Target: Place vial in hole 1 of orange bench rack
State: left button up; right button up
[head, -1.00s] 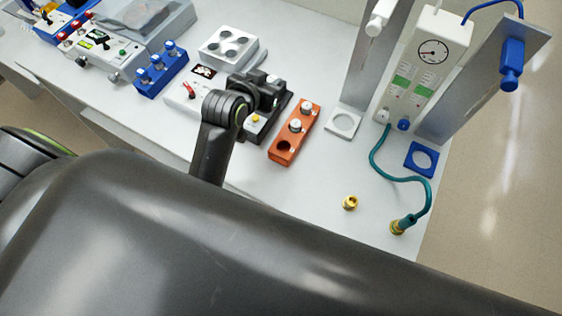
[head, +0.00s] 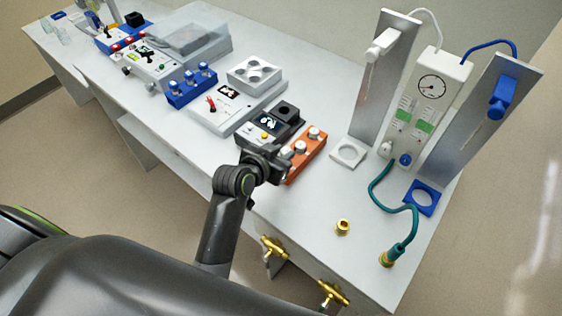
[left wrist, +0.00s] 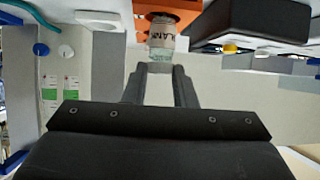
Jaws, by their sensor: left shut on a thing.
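The orange bench rack (head: 306,158) stands near the front edge of the bench. Two white-capped vials (head: 300,147) show in it. My left gripper (head: 268,163) is at the rack's near end and hides the hole there. In the left wrist view, my left gripper (left wrist: 162,70) is shut on a clear vial (left wrist: 161,43) with a printed label. The vial lines up with a dark round hole in the orange rack (left wrist: 142,24). How deep it sits in the hole I cannot tell. My right gripper is not in view.
A black block device (head: 285,112) stands close behind the rack. A white ring base (head: 348,154) and a blue ring base (head: 421,198) lie to the right. A brass fitting (head: 342,228) and a teal hose (head: 377,196) are near the front; bench between is clear.

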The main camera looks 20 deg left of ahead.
pick_arm(q)
notch_tip(320, 180, down, 3)
jog(key=shift+s+d+r, duration=0.1)
jog(key=shift+r, duration=0.1)
jog(key=shift+f, duration=0.4)
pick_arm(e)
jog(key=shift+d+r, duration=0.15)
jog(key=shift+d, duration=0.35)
pick_arm(q)
jog(key=shift+f, duration=0.1)
jog(key=shift+f, duration=0.15)
jog(key=o, duration=1)
jog(key=shift+c, duration=0.2)
